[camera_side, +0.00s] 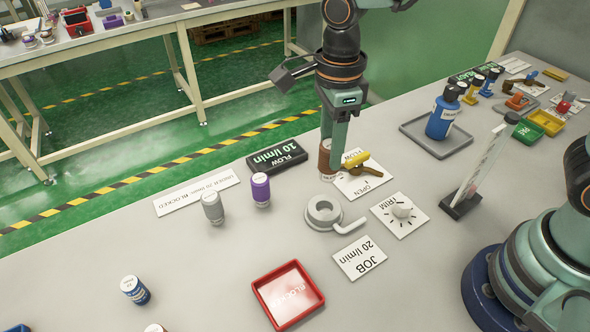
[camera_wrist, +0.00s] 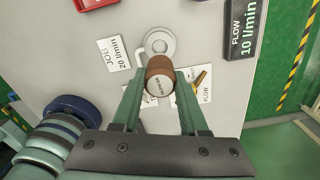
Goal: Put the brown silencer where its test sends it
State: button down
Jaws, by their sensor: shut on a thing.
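The brown silencer (camera_side: 325,160) is upright between the fingers of my gripper (camera_side: 335,160), which is shut on it. In the wrist view the silencer (camera_wrist: 160,77) shows its round end with a pale label, between the fingertips. In the side view it is above or at the table behind the grey ring-shaped fixture (camera_side: 323,212); I cannot tell if it touches the table. The flow display (camera_side: 277,157) reads 10 l/min. The job card (camera_side: 360,257) reads 20 l/min. A strip card (camera_side: 197,191) speaks of BLOCKED.
A yellow-handled valve (camera_side: 357,160) on an OPEN card and a TRIM knob (camera_side: 402,211) stand close by. Grey (camera_side: 212,208) and purple (camera_side: 261,189) silencers stand left. A blue bottle (camera_side: 442,118) stands on a grey tray, near a clear upright plate (camera_side: 480,170).

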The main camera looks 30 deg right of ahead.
notch_tip(320, 180, up, 8)
jog(key=shift+r, duration=0.25)
jog(key=shift+s+a+r, duration=0.1)
jog(key=shift+a+r, duration=0.15)
jog(key=s+a+n, duration=0.4)
jog(key=s+a, duration=0.1)
jog(key=a, duration=0.4)
jog(key=n, duration=0.4)
send_over(288, 296)
notch_tip(288, 296, down, 15)
jog(key=shift+f, duration=2.45)
jog(key=shift+c, duration=2.2)
grip_release()
jog(key=shift+f, duration=0.1)
